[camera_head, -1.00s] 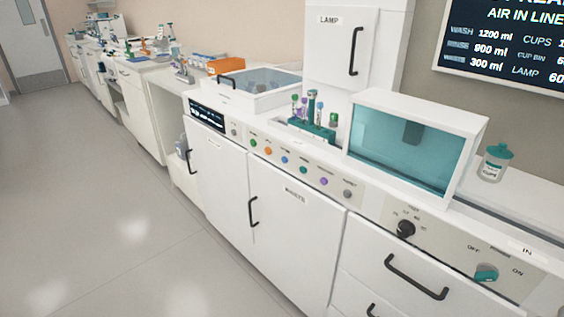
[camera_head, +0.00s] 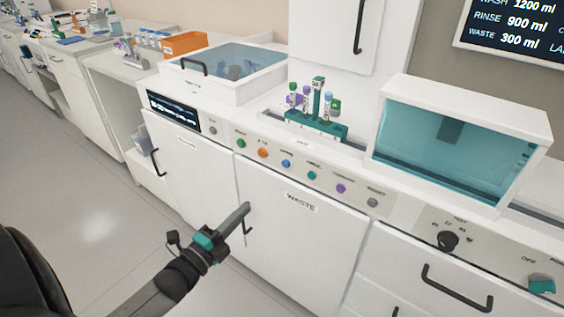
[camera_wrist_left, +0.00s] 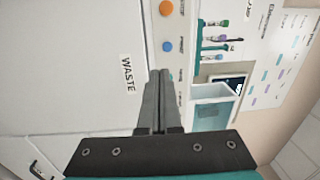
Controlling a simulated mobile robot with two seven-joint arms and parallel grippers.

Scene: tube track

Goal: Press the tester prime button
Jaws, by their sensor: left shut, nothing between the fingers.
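A row of small coloured buttons runs along the front panel of the tester (camera_head: 225,120): green (camera_head: 241,142), orange (camera_head: 263,152), blue (camera_head: 286,163), teal (camera_head: 312,175), purple (camera_head: 341,188) and grey (camera_head: 373,202). Their labels are too small to read, so I cannot tell which is prime. My left gripper (camera_head: 246,207) is shut and empty, in front of the cabinet doors and below the buttons in the head view. In the left wrist view, its shut fingertips (camera_wrist_left: 158,75) point toward the panel, near the blue button (camera_wrist_left: 166,45), and partly cover the teal one. My right gripper is not in view.
A teal rack (camera_head: 315,125) with several tubes and a teal-windowed box (camera_head: 450,140) stand on the counter. A black dial (camera_head: 448,240) and door handles (camera_head: 455,290) protrude at the front right. The floor at left is clear.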

